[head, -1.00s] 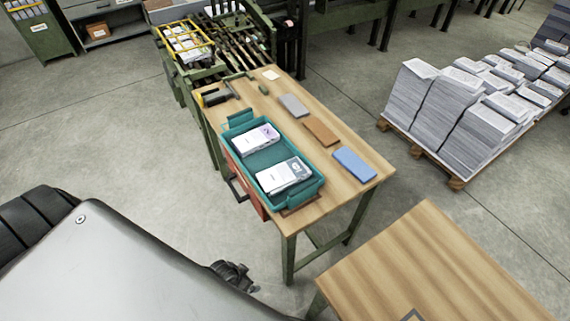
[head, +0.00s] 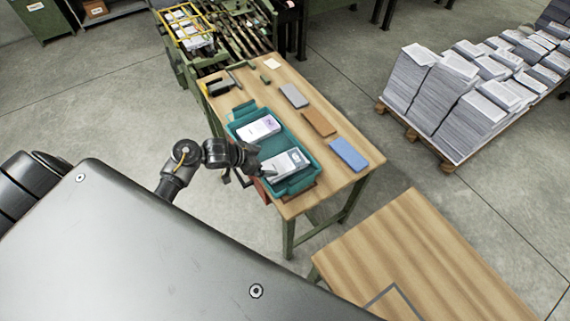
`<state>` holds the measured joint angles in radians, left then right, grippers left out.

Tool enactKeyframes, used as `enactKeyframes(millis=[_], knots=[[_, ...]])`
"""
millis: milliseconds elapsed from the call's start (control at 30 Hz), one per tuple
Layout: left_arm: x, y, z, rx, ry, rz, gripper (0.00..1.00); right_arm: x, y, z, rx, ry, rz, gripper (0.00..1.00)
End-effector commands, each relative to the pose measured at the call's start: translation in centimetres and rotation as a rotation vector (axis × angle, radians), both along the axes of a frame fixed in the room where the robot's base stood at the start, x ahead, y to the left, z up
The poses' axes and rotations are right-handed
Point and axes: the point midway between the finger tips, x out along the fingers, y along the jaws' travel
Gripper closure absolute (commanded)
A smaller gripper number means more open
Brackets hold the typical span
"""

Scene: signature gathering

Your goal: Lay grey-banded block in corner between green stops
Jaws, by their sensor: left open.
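The grey-banded block (head: 284,163), a white stack of paper with a grey band, lies in the near half of the teal tray (head: 304,184). My left gripper (head: 260,171) is open at the tray's left wall, beside the block's left end. I cannot tell whether it touches the block. Small dark green pieces that look like the stops, a bar (head: 236,78) and a small block (head: 265,78), sit at the table's far end. My right gripper is not in view.
A second block with a purplish band (head: 258,128) lies in the tray's far half. Grey (head: 294,96), brown (head: 319,122) and blue (head: 348,154) slabs line the table's right side. Another wooden table (head: 430,260) stands at the lower right. Paper stacks (head: 450,100) fill a pallet beyond.

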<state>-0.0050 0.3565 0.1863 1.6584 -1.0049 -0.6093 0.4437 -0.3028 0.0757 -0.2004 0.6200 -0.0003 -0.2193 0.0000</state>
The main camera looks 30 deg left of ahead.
Motion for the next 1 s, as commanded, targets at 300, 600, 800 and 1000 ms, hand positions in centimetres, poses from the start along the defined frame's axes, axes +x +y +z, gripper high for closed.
enactKeyframes(millis=[300,600,800,1000], knots=[[2.1,-1.3,-2.5,-0.005,0.002,0.001,0.0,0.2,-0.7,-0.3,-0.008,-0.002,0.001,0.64],[3.4,-2.1,-4.1,-0.001,0.0,-0.001,0.0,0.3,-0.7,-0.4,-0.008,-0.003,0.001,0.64],[4.2,-2.7,-5.0,-0.004,0.003,0.001,0.0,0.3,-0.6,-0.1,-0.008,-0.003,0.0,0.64],[5.9,-3.5,-7.0,-0.002,0.001,0.001,0.0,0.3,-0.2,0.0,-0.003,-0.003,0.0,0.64]])
